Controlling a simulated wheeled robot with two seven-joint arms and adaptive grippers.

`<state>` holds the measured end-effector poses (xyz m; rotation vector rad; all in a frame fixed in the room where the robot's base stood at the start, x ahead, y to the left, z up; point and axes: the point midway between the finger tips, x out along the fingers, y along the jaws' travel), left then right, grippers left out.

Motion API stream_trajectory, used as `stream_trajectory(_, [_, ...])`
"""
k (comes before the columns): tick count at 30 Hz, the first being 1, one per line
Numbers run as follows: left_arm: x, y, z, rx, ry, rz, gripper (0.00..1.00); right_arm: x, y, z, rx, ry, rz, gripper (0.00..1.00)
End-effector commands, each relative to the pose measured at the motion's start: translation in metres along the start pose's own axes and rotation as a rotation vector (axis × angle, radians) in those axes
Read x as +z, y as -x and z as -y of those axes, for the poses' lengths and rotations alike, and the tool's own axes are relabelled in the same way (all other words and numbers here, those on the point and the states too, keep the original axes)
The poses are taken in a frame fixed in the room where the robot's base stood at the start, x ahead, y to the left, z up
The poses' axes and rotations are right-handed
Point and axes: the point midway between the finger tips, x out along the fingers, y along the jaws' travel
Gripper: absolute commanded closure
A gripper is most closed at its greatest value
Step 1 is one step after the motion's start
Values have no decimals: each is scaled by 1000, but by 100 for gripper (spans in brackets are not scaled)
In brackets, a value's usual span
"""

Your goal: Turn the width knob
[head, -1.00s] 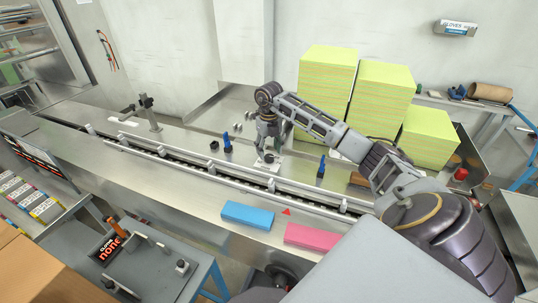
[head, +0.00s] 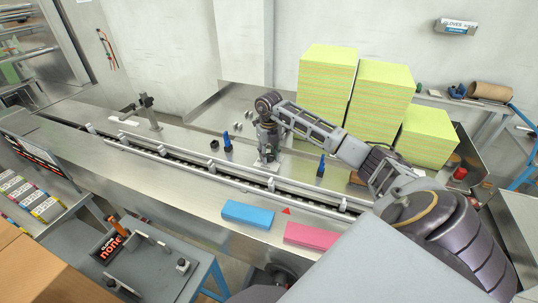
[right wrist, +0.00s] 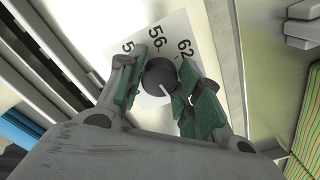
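The width knob (right wrist: 159,76) is a dark round knob with a white pointer line, on a white scale plate (right wrist: 148,40) with the numbers 56 and 62 and a partly hidden one starting with 5. My right gripper (right wrist: 155,84) has its green-padded fingers on either side of the knob in the right wrist view, closed in around it. In the head view my right gripper (head: 268,155) points down at the plate beside the conveyor rail, and it hides the knob. My left gripper is in neither view.
Guide rails (head: 245,180) run along the conveyor next to the gripper. Blue clamp levers stand on both sides, at left (head: 227,142) and right (head: 321,166). A blue block (head: 248,214) and a pink block (head: 311,236) lie on the front ledge. Yellow-green stacks (head: 327,85) stand behind.

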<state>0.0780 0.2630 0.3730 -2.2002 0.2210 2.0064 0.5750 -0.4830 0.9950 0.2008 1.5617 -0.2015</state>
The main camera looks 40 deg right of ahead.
Motion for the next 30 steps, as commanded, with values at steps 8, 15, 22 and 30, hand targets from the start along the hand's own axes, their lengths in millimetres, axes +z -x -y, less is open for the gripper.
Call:
stream_trajectory(8, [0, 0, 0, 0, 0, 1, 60, 0, 0, 0, 0, 5, 0, 89])
stream_trajectory(15, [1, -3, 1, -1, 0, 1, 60, 0, 0, 1, -2, 54, 1, 89])
stream_trajectory(22, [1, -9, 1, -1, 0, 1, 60, 1, 0, 1, -1, 168, 3, 89])
stream_trajectory(30, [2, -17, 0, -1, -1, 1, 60, 1, 0, 0, -2, 371, 3, 89])
